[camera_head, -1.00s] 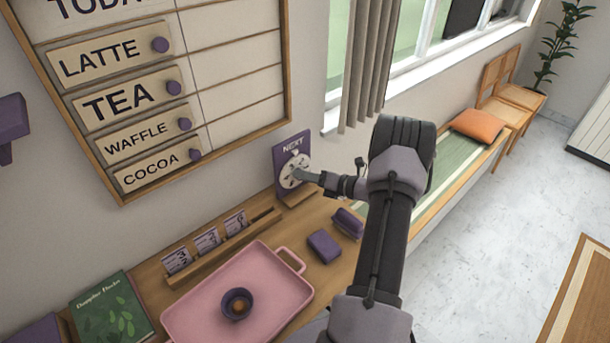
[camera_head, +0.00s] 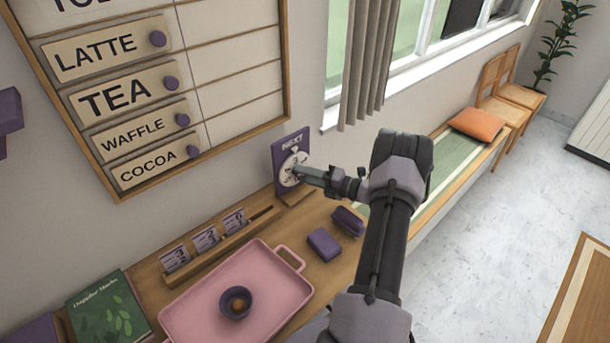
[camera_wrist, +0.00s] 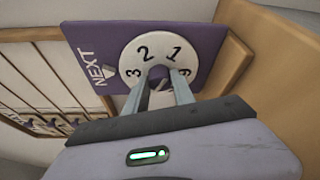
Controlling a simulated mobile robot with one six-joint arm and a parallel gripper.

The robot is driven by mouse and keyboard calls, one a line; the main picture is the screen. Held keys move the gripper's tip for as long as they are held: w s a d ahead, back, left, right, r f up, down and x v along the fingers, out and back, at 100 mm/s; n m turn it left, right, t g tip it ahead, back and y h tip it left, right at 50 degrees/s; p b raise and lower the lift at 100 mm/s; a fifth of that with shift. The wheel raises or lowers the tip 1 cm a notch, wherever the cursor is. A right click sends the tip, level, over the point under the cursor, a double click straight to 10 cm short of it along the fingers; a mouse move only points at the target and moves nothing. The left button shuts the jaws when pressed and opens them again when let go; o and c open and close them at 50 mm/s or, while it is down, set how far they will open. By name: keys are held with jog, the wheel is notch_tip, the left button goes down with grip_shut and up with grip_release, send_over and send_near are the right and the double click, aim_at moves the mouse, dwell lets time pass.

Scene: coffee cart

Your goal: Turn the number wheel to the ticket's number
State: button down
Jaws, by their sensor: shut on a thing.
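The number wheel (camera_head: 290,172) is a white disc on a purple board marked NEXT (camera_head: 292,146), standing upright on the counter by the wall. In the wrist view the white wheel (camera_wrist: 146,49) shows 3, 2, 1 and another digit partly behind a finger. The 3 lies nearest the small pointer mark beside NEXT. My gripper (camera_wrist: 164,76) is shut on the wheel's purple centre knob (camera_wrist: 158,72).
A pink tray (camera_head: 190,315) with a purple cup (camera_head: 236,302) lies on the counter. Purple blocks (camera_head: 324,244) sit below the wheel, near my arm. A green book (camera_head: 108,312) is at left. A menu board (camera_head: 240,75) hangs above.

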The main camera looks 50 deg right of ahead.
jog(key=c, duration=1.1)
grip_release()
jog(key=shift+o, duration=0.2)
jog(key=p+v, duration=0.2)
jog(key=v, duration=1.5)
jog(key=shift+s, duration=0.25)
